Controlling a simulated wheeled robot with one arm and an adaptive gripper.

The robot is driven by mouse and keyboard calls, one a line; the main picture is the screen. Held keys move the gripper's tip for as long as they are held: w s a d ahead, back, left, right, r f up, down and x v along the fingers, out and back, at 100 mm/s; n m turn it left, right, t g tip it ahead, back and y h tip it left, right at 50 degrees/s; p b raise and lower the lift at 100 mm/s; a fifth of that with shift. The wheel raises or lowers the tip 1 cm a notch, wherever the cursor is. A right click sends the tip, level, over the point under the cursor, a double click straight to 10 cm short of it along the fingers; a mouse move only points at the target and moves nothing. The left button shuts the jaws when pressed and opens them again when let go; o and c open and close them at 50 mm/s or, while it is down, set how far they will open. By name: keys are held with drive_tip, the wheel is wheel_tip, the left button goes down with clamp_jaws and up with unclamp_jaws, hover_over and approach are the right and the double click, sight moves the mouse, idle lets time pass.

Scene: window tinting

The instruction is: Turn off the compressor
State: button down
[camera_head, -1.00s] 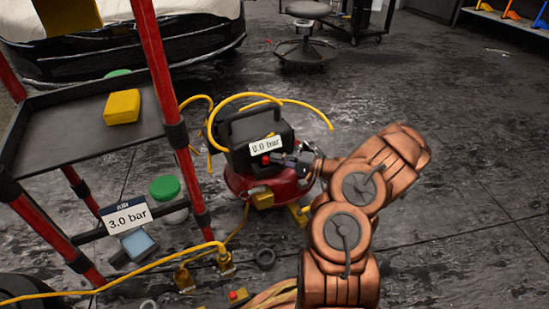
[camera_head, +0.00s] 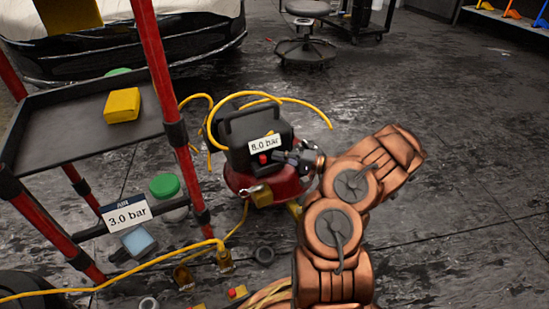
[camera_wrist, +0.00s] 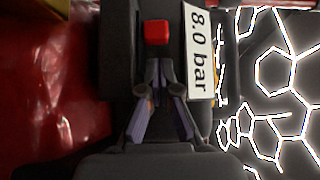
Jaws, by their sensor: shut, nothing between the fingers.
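The compressor (camera_head: 268,183) is a red tank with a black top housing, standing on the floor beyond the cart. A small red button or switch (camera_head: 263,158) sits on the housing beside a white label reading 8.0 bar. In the wrist view the red button (camera_wrist: 157,32) is ahead of my fingertips, next to the label (camera_wrist: 198,50). My gripper (camera_head: 284,157) is shut and empty, close to the right of the button. In the wrist view my gripper (camera_wrist: 163,90) shows a gap in the picture between its fingertips and the button. I cannot tell the button's state.
A red-framed cart (camera_head: 80,130) with a yellow block (camera_head: 122,105) stands at left. A yellow hose (camera_head: 120,270) crosses the floor and loops around the compressor. A stool (camera_head: 305,45) is behind; the floor at right is clear.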

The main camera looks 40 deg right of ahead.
drive_tip(key=d, duration=0.1)
drive_tip(key=s+d, duration=0.1)
drive_tip(key=shift+d+r+p, duration=0.2)
drive_tip(key=shift+d+p, duration=0.15)
drive_tip(key=p+v, duration=0.3)
drive_tip(key=v, duration=0.6)
drive_tip(key=shift+s, duration=0.15)
drive_tip(key=shift+a+f, duration=0.1)
drive_tip(key=shift+f, duration=0.05)
